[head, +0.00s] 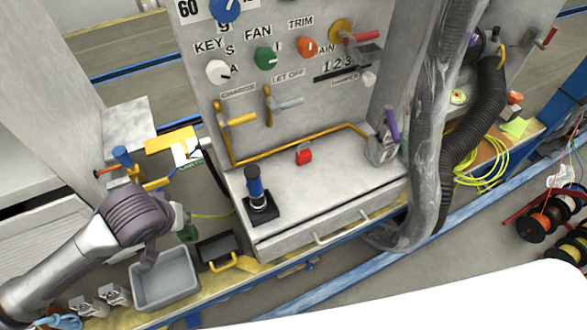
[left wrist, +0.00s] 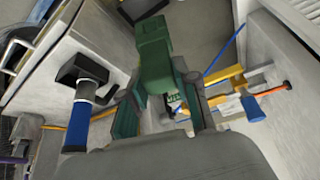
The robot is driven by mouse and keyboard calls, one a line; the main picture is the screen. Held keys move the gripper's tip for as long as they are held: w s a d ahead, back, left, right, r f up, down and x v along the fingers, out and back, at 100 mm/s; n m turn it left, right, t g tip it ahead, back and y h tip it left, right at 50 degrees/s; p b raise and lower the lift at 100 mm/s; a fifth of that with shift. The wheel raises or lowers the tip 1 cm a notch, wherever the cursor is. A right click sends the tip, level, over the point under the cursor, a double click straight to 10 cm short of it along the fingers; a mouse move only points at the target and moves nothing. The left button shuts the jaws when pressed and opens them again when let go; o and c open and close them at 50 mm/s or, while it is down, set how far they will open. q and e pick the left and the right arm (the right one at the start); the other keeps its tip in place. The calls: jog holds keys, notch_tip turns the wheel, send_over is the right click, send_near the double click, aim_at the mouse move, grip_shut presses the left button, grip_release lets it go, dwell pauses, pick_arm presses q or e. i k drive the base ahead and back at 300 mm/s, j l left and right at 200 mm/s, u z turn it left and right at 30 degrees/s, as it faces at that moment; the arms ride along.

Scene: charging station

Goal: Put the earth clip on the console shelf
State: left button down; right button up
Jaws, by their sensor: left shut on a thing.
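The earth clip is a green clamp (left wrist: 155,60) between the fingers of my left gripper (left wrist: 163,105), which is shut on it. In the head view the left gripper (head: 183,220) is just left of the console shelf, and a bit of the green clip (head: 188,234) shows beside it. A thin yellow-green lead runs from there toward the console. The console shelf (head: 335,185) is a light grey ledge under the control panel. The clip is outside the shelf's left edge, apart from it. My right gripper is not in view.
A blue-and-black joystick (head: 255,185) stands at the shelf's left front, near my left gripper. A red switch (head: 304,156) sits at the back by a yellow rail. The shelf's middle and right are clear. A grey bin (head: 165,280) and black tray (head: 216,248) lie below.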

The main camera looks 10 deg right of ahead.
aim_at(298, 198)
jog(key=l+u, duration=1)
jog(key=l, duration=0.65)
jog(key=k+l+u, duration=0.1)
jog(key=l, duration=0.35)
jog(key=k+l, duration=0.15)
jog(key=l, duration=0.25)
jog(key=k+l, duration=0.1)
jog(key=l, duration=0.35)
jog(key=l+u, duration=0.1)
jog(key=l, duration=0.35)
jog(key=k, duration=0.05)
